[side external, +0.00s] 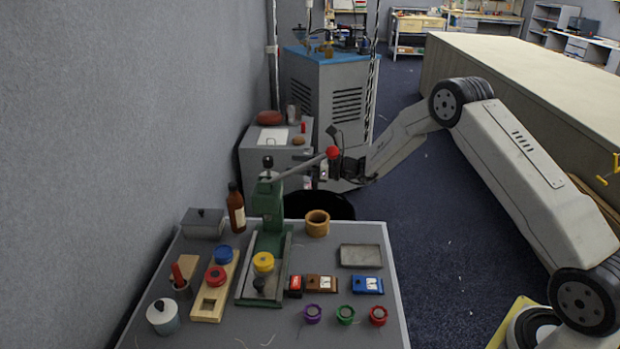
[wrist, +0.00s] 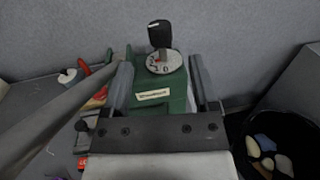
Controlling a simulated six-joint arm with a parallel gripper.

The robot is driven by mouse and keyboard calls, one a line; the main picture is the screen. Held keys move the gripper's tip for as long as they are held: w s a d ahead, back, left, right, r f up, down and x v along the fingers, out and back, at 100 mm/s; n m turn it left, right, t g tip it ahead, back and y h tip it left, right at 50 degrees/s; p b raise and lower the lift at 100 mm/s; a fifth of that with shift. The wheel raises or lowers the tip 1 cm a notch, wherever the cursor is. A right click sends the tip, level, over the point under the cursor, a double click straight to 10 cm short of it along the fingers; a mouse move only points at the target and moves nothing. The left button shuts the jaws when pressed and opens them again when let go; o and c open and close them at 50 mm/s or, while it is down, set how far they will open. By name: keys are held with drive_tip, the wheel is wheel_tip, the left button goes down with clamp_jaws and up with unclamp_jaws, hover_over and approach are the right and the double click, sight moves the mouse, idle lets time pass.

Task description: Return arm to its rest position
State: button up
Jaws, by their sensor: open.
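My gripper (side external: 325,170) is off the far end of the grey table (side external: 365,228), close to the red knob (side external: 332,152) of the green press's lever. I cannot tell whether they touch. In the wrist view my gripper (wrist: 161,66) is open, its two dark fingers apart. The green press (side external: 267,200) shows beyond and between the fingers in the wrist view (wrist: 172,92), with its black top knob and dial. Nothing shows held between the fingers. My arm reaches in from the right.
A black bin (side external: 318,205) stands behind the table. A brown bottle (side external: 236,208), wooden cup (side external: 317,223) and metal tray (side external: 360,256) are on the table, with several coloured rings and small blocks in front. A grey cabinet (side external: 262,165) stands behind. The wall closes the left; open floor lies right.

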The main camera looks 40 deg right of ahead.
drive_tip(key=shift+s+d, duration=0.25)
drive_tip(key=shift+s, duration=0.1)
drive_tip(key=w+a+r+n+g+h, duration=0.15)
drive_tip(key=r+n+h, duration=0.3)
drive_tip(key=r, duration=0.55)
drive_tip(key=w+a+r+n+h, duration=0.2)
drive_tip(key=r+n+h, duration=0.25)
drive_tip(key=r, duration=0.45)
drive_tip(key=s+f+n+g, duration=0.3)
drive_tip(key=s+f+n, duration=0.3)
drive_tip(key=s, duration=0.6)
drive_tip(key=s+a+f+n+g+h, duration=0.1)
drive_tip(key=s+f+n+g, duration=0.2)
drive_tip(key=s+f+n, duration=0.4)
drive_tip(key=s+a+f+n+g+h, duration=0.1)
drive_tip(key=s+f+n+g, duration=0.3)
drive_tip(key=s, duration=1.5)
wheel_tip(320, 180, down, 4)
drive_tip(key=shift+r+n, duration=0.15)
drive_tip(key=shift+n, duration=1.05)
